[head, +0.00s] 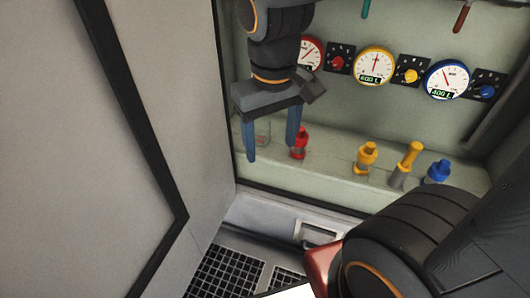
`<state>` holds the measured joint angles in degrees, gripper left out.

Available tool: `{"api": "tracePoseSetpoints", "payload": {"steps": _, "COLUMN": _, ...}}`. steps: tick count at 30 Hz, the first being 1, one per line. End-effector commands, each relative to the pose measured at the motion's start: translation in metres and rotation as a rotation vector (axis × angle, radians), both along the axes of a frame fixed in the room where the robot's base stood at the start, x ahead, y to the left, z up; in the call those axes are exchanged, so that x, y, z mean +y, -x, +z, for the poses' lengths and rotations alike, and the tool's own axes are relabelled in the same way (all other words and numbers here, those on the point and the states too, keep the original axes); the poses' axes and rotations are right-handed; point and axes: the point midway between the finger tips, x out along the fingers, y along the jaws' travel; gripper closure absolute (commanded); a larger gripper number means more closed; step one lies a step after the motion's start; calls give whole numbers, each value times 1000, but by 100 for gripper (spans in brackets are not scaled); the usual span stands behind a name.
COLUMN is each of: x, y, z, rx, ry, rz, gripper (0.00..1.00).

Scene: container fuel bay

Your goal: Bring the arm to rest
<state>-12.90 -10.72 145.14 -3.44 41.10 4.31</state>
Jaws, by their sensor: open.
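My gripper (271,142) hangs at the upper middle of the head view, pointing down, with its two blue fingers apart and nothing seen between them but the background. It is in front of the left part of the fuel bay's ledge (335,172). A red fitting (300,146) stands just right of the fingers in the picture; I cannot tell the gap in depth. My gripper's body partly covers the red gauge (310,53).
A yellow gauge (375,66) and a blue gauge (447,80) sit on the back panel, with knobs beside them. Yellow fittings (367,158) and a blue fitting (438,172) stand on the ledge. A grey door or wall (80,150) fills the left. A dark grating (228,272) lies below.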

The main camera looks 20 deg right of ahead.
Motion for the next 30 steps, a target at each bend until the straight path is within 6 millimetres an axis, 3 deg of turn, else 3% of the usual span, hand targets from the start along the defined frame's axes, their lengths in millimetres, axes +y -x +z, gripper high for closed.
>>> {"api": "tracePoseSetpoints", "payload": {"steps": 3, "x": 19, "y": 30, "z": 4, "rx": 61, "ry": -55, "rz": 16, "gripper": 37}}
{"api": "tracePoseSetpoints", "payload": {"steps": 6, "x": 24, "y": 40, "z": 6, "rx": 84, "ry": -76, "rz": 20, "gripper": 37}}
{"api": "tracePoseSetpoints", "payload": {"steps": 30, "x": 25, "y": 40, "z": 6, "rx": 85, "ry": -78, "rz": 18, "gripper": 37}}
